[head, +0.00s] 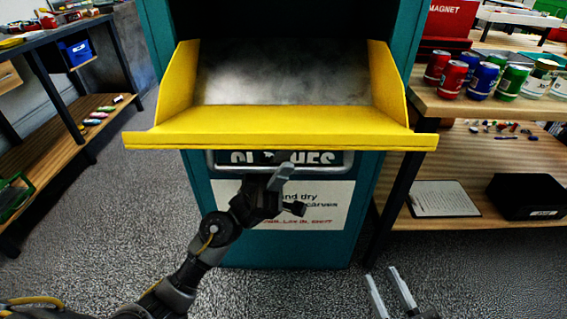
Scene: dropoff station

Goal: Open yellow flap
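The yellow flap (290,122) sticks out from the front of a teal bin (310,250), with its two side walls raised and a grey metal surface showing inside. It stands open, tilted out toward me. A silver bar handle (210,162) runs under the flap's front edge. My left gripper (288,190) is below the flap, in front of the bin's printed panel. Its fingers are apart and hold nothing; the upper one is close to the bar, and I cannot tell if they touch. My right gripper (390,288) is low at the bottom right, fingers apart and empty, away from the bin.
A wooden shelf unit (470,108) with several cans, a clipboard (444,198) and a black box (525,196) stands close on the right. A workbench (60,35) with a lower shelf stands on the left. Grey carpet (130,215) between bench and bin is clear.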

